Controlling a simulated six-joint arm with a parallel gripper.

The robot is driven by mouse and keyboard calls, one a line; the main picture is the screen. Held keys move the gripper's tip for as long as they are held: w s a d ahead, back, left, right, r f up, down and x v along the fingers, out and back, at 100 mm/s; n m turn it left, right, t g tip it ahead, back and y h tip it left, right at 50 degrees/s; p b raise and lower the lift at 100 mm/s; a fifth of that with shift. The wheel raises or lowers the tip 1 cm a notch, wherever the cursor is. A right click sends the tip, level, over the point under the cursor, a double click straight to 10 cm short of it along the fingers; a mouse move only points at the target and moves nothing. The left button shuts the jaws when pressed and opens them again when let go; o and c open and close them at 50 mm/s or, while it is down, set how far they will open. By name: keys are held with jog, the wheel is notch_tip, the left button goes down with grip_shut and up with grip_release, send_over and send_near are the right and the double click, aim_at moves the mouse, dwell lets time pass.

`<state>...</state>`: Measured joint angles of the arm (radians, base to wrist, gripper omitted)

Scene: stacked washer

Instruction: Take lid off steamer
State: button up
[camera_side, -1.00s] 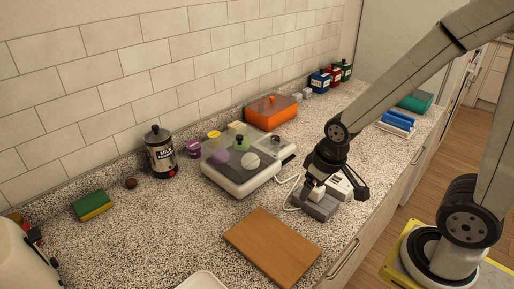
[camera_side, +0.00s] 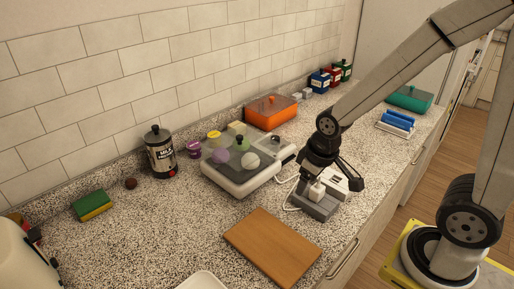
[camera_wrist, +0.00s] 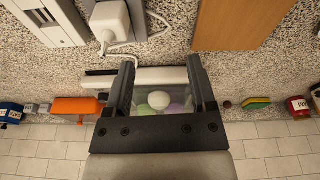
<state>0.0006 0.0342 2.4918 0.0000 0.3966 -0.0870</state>
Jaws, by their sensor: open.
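The steamer (camera_side: 238,186) is a white, low, wide appliance on the counter, left of my gripper in the side view. A see-through lid (camera_side: 215,167) appears to cover it, with pale green, purple and white round items showing. My gripper (camera_side: 335,184) is open and empty, over the right side of the counter beside the steamer. In the wrist view, my gripper's (camera_wrist: 160,64) two fingers are apart, and the steamer (camera_wrist: 155,76) shows between and beyond them. Part of the steamer is hidden there by the gripper. No contact with the lid is visible.
A grey device (camera_side: 315,206) with a white plug and cord sits below my gripper. A wooden board (camera_side: 272,247) lies in front. An orange lidded box (camera_side: 271,112) stands behind the steamer, and a black-and-silver canister (camera_side: 161,155) to its left. The left counter is mostly clear.

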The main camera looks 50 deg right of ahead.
jog(key=w+r+n+g, duration=0.1)
jog(key=w+r+n, duration=0.3)
jog(key=w+n, duration=0.65)
notch_tip(320, 180, up, 4)
jog(key=n+g, duration=0.1)
jog(key=n, duration=0.5)
send_over(239, 136)
jog(key=shift+s, duration=0.4)
jog(key=shift+w+r+n+g, duration=0.25)
jog(key=shift+w+g, duration=0.05)
jog(key=shift+w, duration=0.05)
jog(key=shift+f, duration=3.9)
grip_shut()
